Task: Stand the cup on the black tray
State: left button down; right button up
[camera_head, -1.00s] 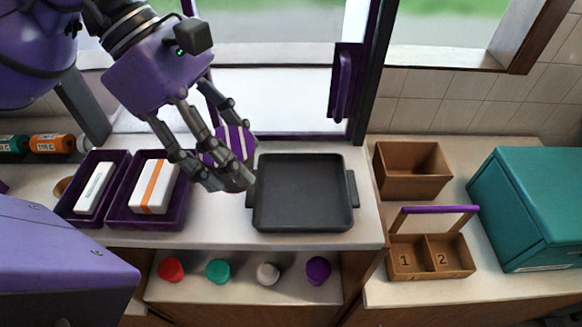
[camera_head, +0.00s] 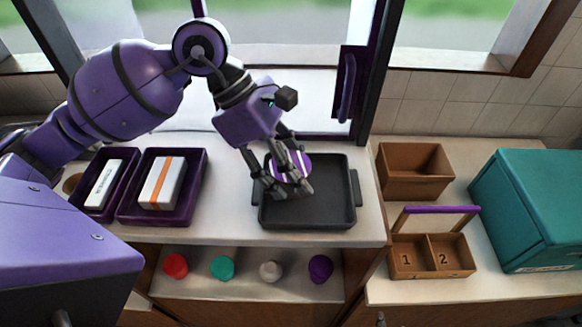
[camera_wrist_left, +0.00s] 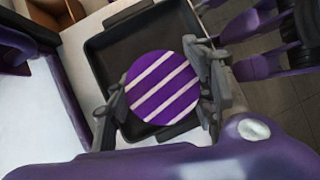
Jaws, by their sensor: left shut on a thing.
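The cup (camera_head: 290,166) is purple with white stripes. My left gripper (camera_head: 284,184) is shut on it, with fingers on either side, over the left half of the black tray (camera_head: 330,215). In the left wrist view the cup (camera_wrist_left: 163,88) shows its striped round face between the fingers of my left gripper (camera_wrist_left: 160,100), with the black tray (camera_wrist_left: 105,50) behind it. The fingers hide the cup's lower part, so I cannot tell whether it touches the tray floor. My right gripper is not in view.
Two purple bins (camera_head: 203,160) (camera_head: 82,200) with boxes stand left of the tray. A brown open box (camera_head: 412,185), a two-part wooden caddy (camera_head: 430,268) and a teal box (camera_head: 535,210) stand to the right. Several coloured lids or cups sit on the shelf below. The tray's right half is clear.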

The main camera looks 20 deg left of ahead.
pick_arm(q)
jog(key=shift+f, duration=0.25)
jog(key=c, duration=0.8)
grip_release()
jog(key=shift+r, duration=0.25)
jog(key=b+v, duration=0.1)
jog(key=v, duration=1.1)
